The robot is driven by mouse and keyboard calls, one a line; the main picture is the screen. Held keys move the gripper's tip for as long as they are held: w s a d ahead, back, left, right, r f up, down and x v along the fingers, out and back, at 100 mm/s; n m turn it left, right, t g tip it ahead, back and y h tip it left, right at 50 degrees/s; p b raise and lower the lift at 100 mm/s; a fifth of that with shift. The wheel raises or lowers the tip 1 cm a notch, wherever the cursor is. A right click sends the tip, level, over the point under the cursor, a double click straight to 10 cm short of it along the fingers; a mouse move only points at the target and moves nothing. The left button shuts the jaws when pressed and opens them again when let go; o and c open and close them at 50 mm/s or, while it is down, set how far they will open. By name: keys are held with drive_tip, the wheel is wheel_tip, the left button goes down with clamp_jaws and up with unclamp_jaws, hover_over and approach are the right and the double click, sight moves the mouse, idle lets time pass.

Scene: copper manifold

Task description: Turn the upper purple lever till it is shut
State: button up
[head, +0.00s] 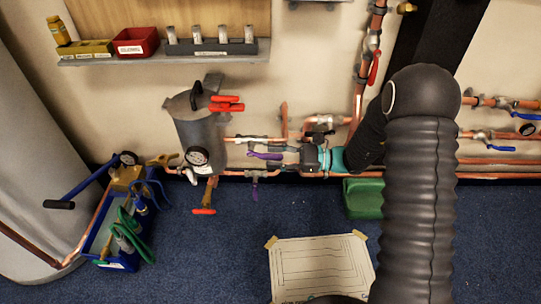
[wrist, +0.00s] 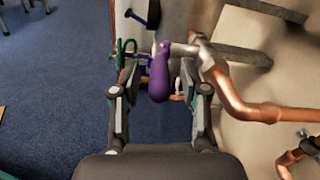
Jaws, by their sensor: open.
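The upper purple lever (head: 264,155) sits on a copper pipe valve, right of the grey cylindrical vessel, and lies roughly level in the head view. In the wrist view the purple lever (wrist: 160,82) stands in the gap between my two fingers. My gripper (head: 284,158) is open and reaches in from the right, its fingers close to the lever. In the wrist view my gripper (wrist: 158,98) has one finger on each side of the lever; I cannot tell whether either touches it. A second, lower purple lever (head: 255,181) hangs just below.
The grey vessel (head: 203,135) with red levers and a gauge (head: 197,156) stands left of the levers. Copper pipes (wrist: 240,100) run close on the right in the wrist view. A green box (head: 364,198) and a blue tool tray (head: 112,235) are on the floor.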

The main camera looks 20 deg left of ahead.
drive_tip(key=shift+s+a, duration=0.2)
drive_tip(key=shift+a, duration=0.7)
clamp_jaws()
drive_tip(key=shift+d, duration=0.1)
drive_tip(key=shift+w+f, duration=0.1)
